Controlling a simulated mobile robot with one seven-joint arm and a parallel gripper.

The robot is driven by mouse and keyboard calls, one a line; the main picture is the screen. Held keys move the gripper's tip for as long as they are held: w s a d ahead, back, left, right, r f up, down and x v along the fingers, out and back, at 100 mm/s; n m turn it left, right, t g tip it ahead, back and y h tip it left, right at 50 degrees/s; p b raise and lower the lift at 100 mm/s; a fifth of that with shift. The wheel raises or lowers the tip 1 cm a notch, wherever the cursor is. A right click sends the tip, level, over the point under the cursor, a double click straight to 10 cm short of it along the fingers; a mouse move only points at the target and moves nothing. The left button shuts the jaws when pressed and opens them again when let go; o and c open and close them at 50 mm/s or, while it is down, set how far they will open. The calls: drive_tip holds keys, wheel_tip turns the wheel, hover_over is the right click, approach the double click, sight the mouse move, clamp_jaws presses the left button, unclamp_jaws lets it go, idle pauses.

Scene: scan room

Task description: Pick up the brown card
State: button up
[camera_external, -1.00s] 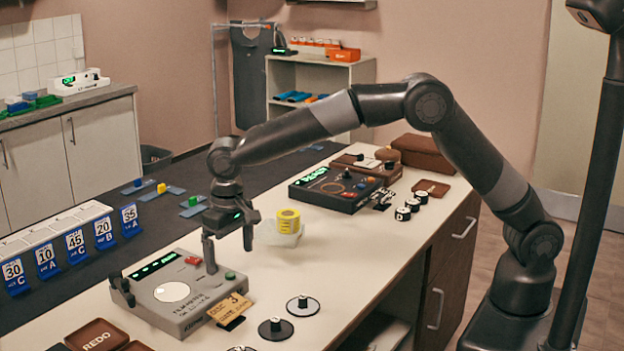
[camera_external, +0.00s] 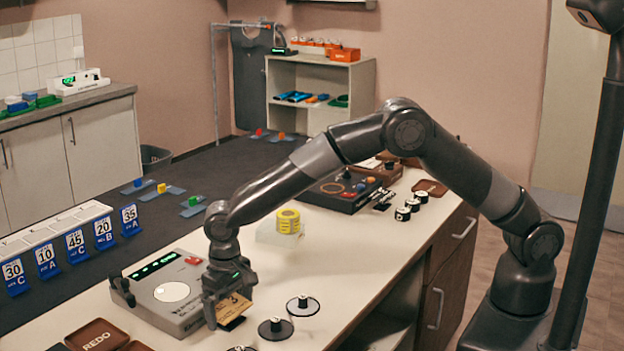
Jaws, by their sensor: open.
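The brown card (camera_external: 235,307) stands tilted in a dark holder at the front right edge of the grey device (camera_external: 172,292) on the counter. Some dark print shows on it. My gripper (camera_external: 228,299) points down and is open, right at the card. One finger shows in front of the card's left side and the other near its upper right. The fingers partly hide the card, and I cannot tell whether they touch it.
Two dark-knobbed discs (camera_external: 303,305) (camera_external: 275,328) lie to the right of the card. Brown REDO trays (camera_external: 96,335) lie at the front left. A yellow roll (camera_external: 287,221) in a clear holder stands behind.

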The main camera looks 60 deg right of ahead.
drive_tip(key=shift+f, duration=0.65)
drive_tip(key=shift+c, duration=0.6)
drive_tip(key=c, duration=0.6)
drive_tip(key=shift+c, duration=0.2)
drive_tip(key=shift+r, duration=0.15)
